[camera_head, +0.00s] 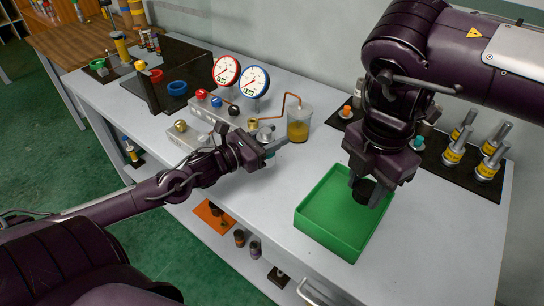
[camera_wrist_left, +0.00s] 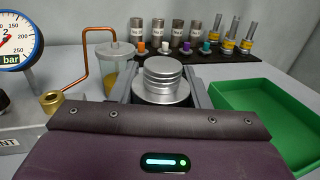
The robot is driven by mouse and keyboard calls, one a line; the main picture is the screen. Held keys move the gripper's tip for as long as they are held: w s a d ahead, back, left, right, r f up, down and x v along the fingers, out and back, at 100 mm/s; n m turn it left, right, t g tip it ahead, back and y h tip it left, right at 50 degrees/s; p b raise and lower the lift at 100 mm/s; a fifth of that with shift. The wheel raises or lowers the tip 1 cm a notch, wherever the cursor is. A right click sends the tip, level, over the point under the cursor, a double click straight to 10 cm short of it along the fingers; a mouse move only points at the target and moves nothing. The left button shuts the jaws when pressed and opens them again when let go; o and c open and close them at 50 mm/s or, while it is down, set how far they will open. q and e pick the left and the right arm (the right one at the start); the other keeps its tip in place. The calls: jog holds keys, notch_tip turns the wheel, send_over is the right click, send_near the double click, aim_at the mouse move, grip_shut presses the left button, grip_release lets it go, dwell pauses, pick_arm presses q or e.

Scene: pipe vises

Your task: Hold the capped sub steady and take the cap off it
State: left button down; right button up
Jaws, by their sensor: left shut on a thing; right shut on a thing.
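A silver metal sub (camera_wrist_left: 163,80) with a ringed, stepped top stands between the two fingers of my left gripper (camera_wrist_left: 160,92) in the left wrist view; no cap shows on it. In the head view the sub (camera_head: 265,133) is small and partly hidden by my left gripper (camera_head: 272,147), which is shut on it. My right gripper (camera_head: 368,188) is shut on a short black round piece, apparently the cap (camera_head: 365,191), above the green tray (camera_head: 321,246). The gap between cap and tray floor is hard to judge.
Two dial gauges (camera_head: 241,78) and a copper pipe into a jar (camera_head: 299,125) of yellow liquid stand behind my left gripper. A dark mat (camera_head: 433,161) with several metal cylinders lies at the back right. The bench (camera_head: 437,243) is clear right of the tray.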

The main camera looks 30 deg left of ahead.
aim_at(269, 158)
pick_arm(q)
jog(key=shift+f, duration=3.2)
jog(key=shift+f, duration=0.15)
jog(key=c, duration=0.8)
grip_release()
jog(key=shift+s, duration=0.1)
jog(key=shift+s+a, duration=0.1)
jog(key=shift+s, duration=0.25)
jog(key=v, duration=1.1)
